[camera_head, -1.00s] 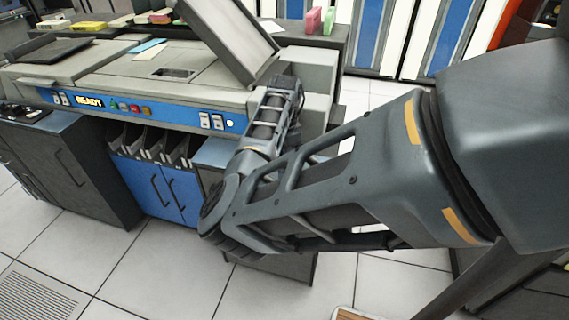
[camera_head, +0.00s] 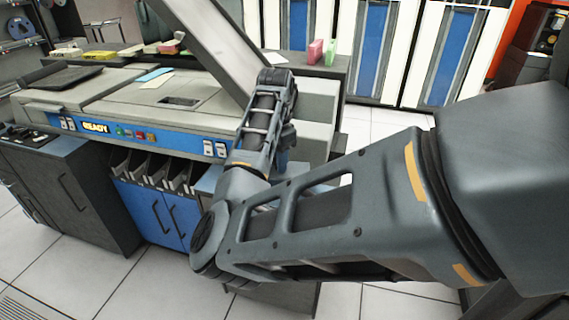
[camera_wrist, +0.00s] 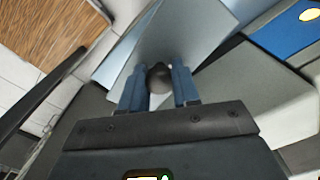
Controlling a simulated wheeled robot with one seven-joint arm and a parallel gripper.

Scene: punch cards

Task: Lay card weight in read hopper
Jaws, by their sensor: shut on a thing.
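In the wrist view my gripper (camera_wrist: 158,88) has its two blue fingers closed on the dark round knob (camera_wrist: 160,76) of the card weight, with a smooth grey plate (camera_wrist: 190,35) extending beyond the knob. The weight is held above lower surfaces; whether it touches any is unclear. In the head view my arm hides the gripper's hold and the weight. The arm's end is in front of the right end of the card machine (camera_head: 110,95). I cannot make out the read hopper clearly; a grey box-like section (camera_head: 318,105) shows at that end.
A slanted grey panel (camera_head: 205,40) rises close to my wrist. A blue control strip (camera_head: 180,143) with a lit READY sign runs along the machine's front. Blue cabinet doors (camera_head: 150,205) are below. Pink and green blocks (camera_head: 316,52) stand on the back counter.

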